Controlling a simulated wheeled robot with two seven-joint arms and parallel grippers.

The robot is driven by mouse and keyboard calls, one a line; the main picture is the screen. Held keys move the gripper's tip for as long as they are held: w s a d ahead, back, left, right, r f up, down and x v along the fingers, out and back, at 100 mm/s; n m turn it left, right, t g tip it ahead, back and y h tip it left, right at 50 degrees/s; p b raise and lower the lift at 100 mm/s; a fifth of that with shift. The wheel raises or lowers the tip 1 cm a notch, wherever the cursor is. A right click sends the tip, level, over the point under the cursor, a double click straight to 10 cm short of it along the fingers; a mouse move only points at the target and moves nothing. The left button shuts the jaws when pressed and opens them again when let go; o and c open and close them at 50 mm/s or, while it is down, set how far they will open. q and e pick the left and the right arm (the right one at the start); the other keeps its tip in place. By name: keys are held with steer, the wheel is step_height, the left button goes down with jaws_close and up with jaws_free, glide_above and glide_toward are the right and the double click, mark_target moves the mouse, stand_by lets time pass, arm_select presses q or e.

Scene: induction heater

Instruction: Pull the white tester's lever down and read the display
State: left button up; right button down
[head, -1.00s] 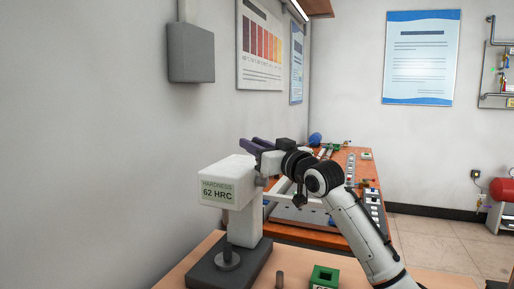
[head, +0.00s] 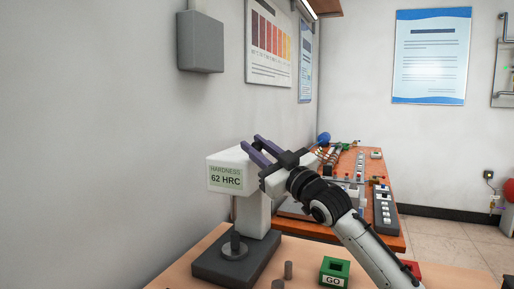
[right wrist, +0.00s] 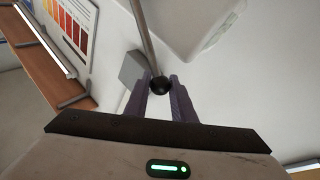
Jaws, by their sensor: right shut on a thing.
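The white tester (head: 257,212) stands on its dark base (head: 236,258) near the wall; its display (head: 226,176) reads "HARDNESS 62 HRC". My right gripper (head: 251,143) is at the top right of the tester's head, its purple fingers pointing up and left past it. In the right wrist view the black ball knob of the lever (right wrist: 160,86) sits between the fingers, which are shut on it. The lever's thin grey rod (right wrist: 144,38) runs up from the knob. My left gripper is not in view.
A green block marked "GO" (head: 334,272) stands on the light wooden bench right of the tester, with small grey cylinders (head: 288,269) in front of the base. My right forearm crosses the right of the bench. Another cluttered wooden bench (head: 386,236) stands behind.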

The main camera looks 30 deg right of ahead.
steer(key=c, duration=1.5)
jaws_free()
step_height(320, 180, up, 10)
steer(key=shift+r+p, duration=0.1)
steer(key=shift+p, duration=0.25)
